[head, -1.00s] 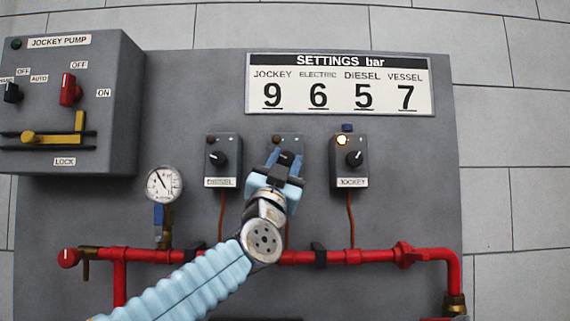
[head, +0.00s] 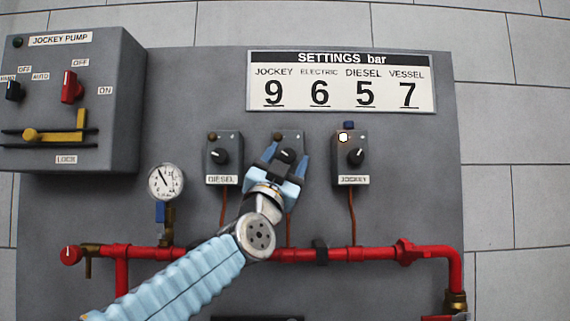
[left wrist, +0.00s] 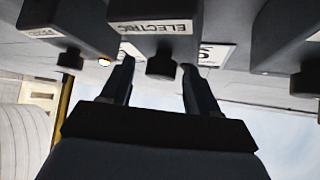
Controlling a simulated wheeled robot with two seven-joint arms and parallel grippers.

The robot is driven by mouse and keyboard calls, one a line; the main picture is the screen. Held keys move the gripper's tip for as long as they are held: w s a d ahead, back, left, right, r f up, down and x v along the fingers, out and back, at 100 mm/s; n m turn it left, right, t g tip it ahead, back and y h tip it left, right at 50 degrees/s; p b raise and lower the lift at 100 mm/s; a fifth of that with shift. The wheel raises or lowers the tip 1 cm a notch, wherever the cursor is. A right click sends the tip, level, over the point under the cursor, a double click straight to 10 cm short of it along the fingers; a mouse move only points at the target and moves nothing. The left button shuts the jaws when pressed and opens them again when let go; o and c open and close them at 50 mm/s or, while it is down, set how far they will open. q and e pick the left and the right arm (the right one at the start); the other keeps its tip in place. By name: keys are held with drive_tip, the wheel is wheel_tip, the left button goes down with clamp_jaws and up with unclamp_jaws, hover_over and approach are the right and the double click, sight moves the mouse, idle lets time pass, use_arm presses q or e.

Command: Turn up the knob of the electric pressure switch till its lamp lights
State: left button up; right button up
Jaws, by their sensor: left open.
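The electric pressure switch (head: 291,137) is a grey box between two like boxes on the panel. Its black knob (head: 287,155) shows between the fingers of my left gripper (head: 286,158). Its lamp (head: 277,136) is dark. In the left wrist view the picture is upside down: the ELECTRIC label (left wrist: 152,27) reads inverted, and the knob (left wrist: 160,66) sits between the open fingertips (left wrist: 160,76), with a gap on each side. The gripper hides the lower part of the box in the head view. My right gripper is not in view.
The DIESEL switch (head: 222,162) is close on the left, its lamp dark. The JOCKEY switch (head: 351,165) is on the right, its lamp lit. Above is the settings board (head: 340,103), reading ELECTRIC 6. A red pipe (head: 370,254) and a gauge (head: 166,182) lie below.

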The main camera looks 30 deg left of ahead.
use_arm(q)
drive_tip(key=b+v, duration=0.5)
drive_tip(key=v, duration=0.8)
drive_tip(key=shift+s+f+b, duration=0.25)
drive_tip(key=shift+b, duration=0.15)
drive_tip(key=shift+d, duration=0.1)
drive_tip(key=w+d+f+n+g+y, duration=0.1)
drive_tip(key=w+d+n+y, duration=0.15)
drive_tip(key=n+y, duration=0.55)
drive_tip(key=shift+n+g+y, duration=0.4)
drive_tip(key=shift+g+y, duration=0.1)
drive_tip(key=shift+y, duration=0.2)
drive_tip(key=p+x, duration=0.2)
drive_tip(key=x, duration=0.2)
drive_tip(key=p+x, duration=0.2)
drive_tip(key=x, duration=0.2)
drive_tip(key=p+x, duration=0.2)
drive_tip(key=x, duration=0.2)
drive_tip(key=shift+w+d+r, duration=0.15)
drive_tip(key=shift+d+r, duration=0.1)
drive_tip(key=shift+r, duration=0.15)
